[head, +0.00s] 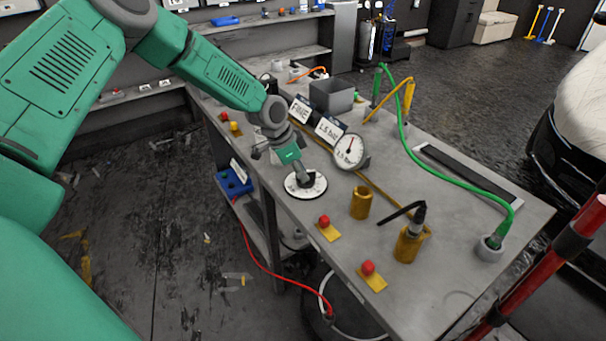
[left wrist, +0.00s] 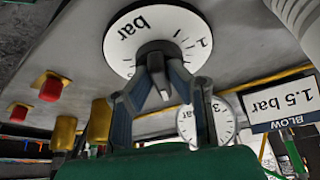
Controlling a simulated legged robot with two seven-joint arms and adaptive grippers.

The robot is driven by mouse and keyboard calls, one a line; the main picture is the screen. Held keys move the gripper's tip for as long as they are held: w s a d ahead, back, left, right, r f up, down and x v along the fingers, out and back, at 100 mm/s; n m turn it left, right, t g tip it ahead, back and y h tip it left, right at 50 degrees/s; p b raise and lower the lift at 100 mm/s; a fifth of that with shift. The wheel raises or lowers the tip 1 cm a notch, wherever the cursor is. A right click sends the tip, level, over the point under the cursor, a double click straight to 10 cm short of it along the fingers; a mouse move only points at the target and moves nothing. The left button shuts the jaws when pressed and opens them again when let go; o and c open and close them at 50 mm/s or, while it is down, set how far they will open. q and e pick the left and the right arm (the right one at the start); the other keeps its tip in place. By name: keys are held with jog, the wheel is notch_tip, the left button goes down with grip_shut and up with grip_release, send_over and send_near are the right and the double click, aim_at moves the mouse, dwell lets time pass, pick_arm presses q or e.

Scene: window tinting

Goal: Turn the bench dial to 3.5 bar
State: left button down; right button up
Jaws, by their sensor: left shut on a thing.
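The bench dial (head: 318,190) is a round white plate with a dark knob, lying on the bench top near its left edge. My left gripper (head: 303,177) comes down on it from above. In the left wrist view, the fingers (left wrist: 154,75) are shut around the dark knob (left wrist: 157,93). The dial face (left wrist: 128,43) shows "bar" and the digits 1 and 2; the pointer's exact setting is unclear. A round white gauge (head: 348,153) with a red needle stands beside the dial, also seen in the left wrist view (left wrist: 185,128); I cannot read its value. My right gripper is out of view.
Signs reading "FINE" (head: 299,108) and "1.5 bar" (head: 329,130) stand behind the dial. Red buttons (head: 323,220) on yellow plates, a brass cylinder (head: 361,203) and a brass holder with a black-handled tool (head: 407,246) stand nearby. A green hose (head: 445,180) crosses the right side.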

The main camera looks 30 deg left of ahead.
pick_arm(q)
jog(key=shift+a, duration=0.15)
jog(key=c, duration=1.5)
grip_release()
jog(key=shift+c, duration=0.2)
jog(key=shift+a, duration=0.1)
jog(key=v, duration=1.2)
jog(key=shift+f, duration=0.1)
